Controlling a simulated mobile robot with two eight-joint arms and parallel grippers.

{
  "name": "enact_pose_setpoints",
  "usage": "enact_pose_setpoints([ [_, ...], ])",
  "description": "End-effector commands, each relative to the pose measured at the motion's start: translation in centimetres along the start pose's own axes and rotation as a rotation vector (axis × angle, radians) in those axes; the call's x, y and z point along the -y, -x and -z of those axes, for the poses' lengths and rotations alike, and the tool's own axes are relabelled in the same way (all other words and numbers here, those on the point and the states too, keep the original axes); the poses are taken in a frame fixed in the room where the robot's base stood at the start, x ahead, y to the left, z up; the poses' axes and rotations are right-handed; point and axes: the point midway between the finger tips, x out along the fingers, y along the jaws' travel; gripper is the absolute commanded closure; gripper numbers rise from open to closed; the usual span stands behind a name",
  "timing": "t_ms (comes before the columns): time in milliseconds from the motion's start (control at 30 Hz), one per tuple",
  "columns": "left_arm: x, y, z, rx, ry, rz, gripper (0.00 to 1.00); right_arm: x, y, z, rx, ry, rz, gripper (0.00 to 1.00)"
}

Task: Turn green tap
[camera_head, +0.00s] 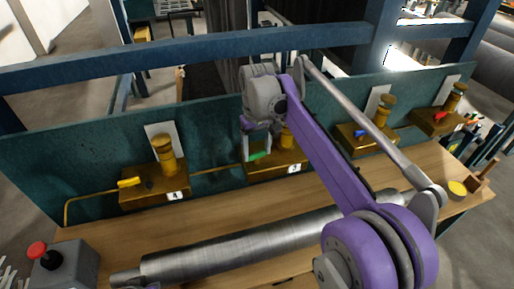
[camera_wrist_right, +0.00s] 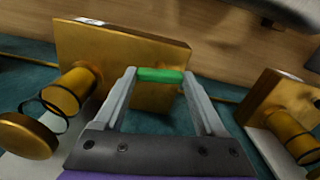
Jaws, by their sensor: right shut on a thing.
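The green tap (camera_head: 259,155) is a small green handle on the front of the brass block (camera_head: 290,165) labelled 3, in the middle of the row. My right gripper (camera_head: 257,147) reaches it from above. In the right wrist view the green tap (camera_wrist_right: 160,75) lies across between the two fingertips of the right gripper (camera_wrist_right: 160,76), which is shut on it. The handle's ends touch the fingers. The block (camera_wrist_right: 125,60) shows behind it. Part of the block is hidden by my arm in the head view. My left gripper is not in view.
Other brass blocks carry a yellow tap (camera_head: 129,182), a blue tap (camera_head: 360,134) and a red tap (camera_head: 441,115). A grey roll (camera_head: 235,243) lies along the wooden bench (camera_head: 225,215). A red button box (camera_head: 64,266) stands at lower left. A green back panel (camera_head: 85,165) rises behind.

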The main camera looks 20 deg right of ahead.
Motion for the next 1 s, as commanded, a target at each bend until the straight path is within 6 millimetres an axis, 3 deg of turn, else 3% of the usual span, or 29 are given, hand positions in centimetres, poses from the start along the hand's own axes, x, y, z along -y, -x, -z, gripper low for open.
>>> enact_pose_setpoints([
  [733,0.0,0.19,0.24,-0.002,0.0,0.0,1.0,-0.03,0.03,0.03,-0.001,-0.087,-0.001,0.83],
  [767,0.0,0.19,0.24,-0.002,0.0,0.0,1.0,-0.03,0.03,0.03,-0.001,-0.087,-0.001,0.24],
  [900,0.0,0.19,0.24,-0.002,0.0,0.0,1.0,-0.03,0.03,0.02,-0.001,-0.086,-0.001,0.0],
  [1000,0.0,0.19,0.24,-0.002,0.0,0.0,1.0,-0.02,0.02,0.02,-0.001,-0.086,-0.001,0.0],
])
